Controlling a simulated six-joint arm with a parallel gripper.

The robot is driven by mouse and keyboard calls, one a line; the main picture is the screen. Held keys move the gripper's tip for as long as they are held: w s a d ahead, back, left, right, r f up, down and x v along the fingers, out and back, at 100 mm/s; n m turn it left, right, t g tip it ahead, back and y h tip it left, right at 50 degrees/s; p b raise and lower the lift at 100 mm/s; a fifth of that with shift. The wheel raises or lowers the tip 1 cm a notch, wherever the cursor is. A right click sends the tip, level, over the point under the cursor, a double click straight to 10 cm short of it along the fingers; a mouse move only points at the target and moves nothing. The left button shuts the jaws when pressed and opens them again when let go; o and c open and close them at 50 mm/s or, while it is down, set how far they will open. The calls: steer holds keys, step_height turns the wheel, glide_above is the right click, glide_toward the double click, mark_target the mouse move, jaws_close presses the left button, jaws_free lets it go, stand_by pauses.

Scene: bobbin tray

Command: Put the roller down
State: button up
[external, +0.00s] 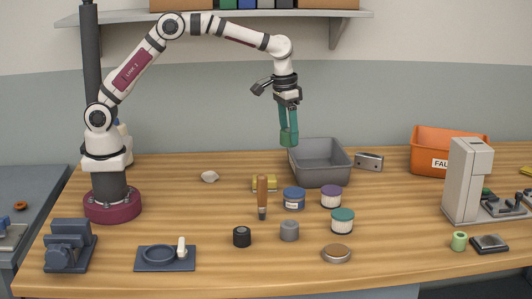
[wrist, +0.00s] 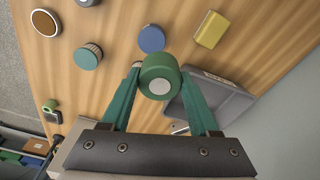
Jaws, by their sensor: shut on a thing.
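The roller is a short green cylinder with a pale round end (wrist: 159,76), held between the two teal fingers of my gripper (wrist: 160,84) in the wrist view. In the external view my gripper (external: 289,120) points down and the green roller (external: 289,139) shows at its fingertips. The roller is up in the air, clear of the wooden table. In the picture it overlaps the back left corner of the grey bin (external: 320,176); its exact height and depth against the bin cannot be told.
An orange bin (external: 430,148) and a beige machine (external: 464,185) are at right. The table's left middle is mostly clear.

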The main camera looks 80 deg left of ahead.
steer(key=w+a+r, duration=0.1)
steer(key=w+a, duration=0.3)
steer(key=a, duration=0.2)
steer(key=w+a+f, duration=0.2)
steer(key=a+f, duration=0.8)
steer(key=a, duration=0.1)
steer(key=shift+a, duration=0.25)
steer(key=shift+w+f, duration=0.1)
steer(key=shift+f, duration=0.3)
steer(key=shift+f, duration=0.3)
steer(key=o, duration=1.4)
